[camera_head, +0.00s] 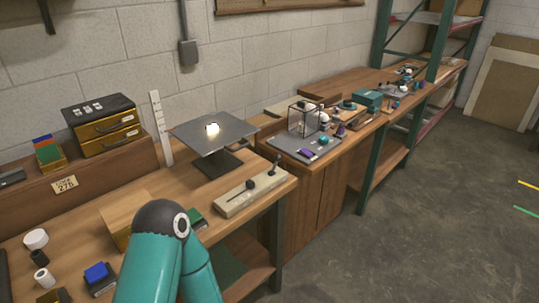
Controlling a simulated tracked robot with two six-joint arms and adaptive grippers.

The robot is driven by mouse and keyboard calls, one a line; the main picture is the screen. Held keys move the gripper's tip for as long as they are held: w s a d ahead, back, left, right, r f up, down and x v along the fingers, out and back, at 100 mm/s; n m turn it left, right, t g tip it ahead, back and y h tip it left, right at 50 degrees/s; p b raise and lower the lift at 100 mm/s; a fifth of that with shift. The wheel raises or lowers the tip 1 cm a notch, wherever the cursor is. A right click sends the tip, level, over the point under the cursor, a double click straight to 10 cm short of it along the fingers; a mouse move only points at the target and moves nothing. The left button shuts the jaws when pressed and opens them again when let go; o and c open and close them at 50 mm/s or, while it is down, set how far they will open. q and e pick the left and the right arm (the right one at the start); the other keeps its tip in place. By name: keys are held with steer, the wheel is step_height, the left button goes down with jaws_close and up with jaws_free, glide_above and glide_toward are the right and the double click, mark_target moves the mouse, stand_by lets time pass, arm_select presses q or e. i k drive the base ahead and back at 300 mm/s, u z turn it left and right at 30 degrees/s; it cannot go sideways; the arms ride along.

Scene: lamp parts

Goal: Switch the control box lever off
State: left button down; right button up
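A long beige box (250,194), which looks like the control box, lies near the front right edge of the wooden workbench. A black lever (276,163) stands up at its far right end. A round dark knob (250,184) sits near the middle of its top, by a slot. Neither gripper is in view.
My arm partly covers a wooden block (125,214) and a green item (195,218). A black-topped drawer box (100,125) stands at the back left. Blue, black and white small parts lie front left. A second bench (310,160) with a glass case continues right.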

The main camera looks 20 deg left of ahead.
mark_target(277, 158)
steer(key=z, duration=0.1)
steer(key=i, duration=0.85)
steer(key=z, duration=0.05)
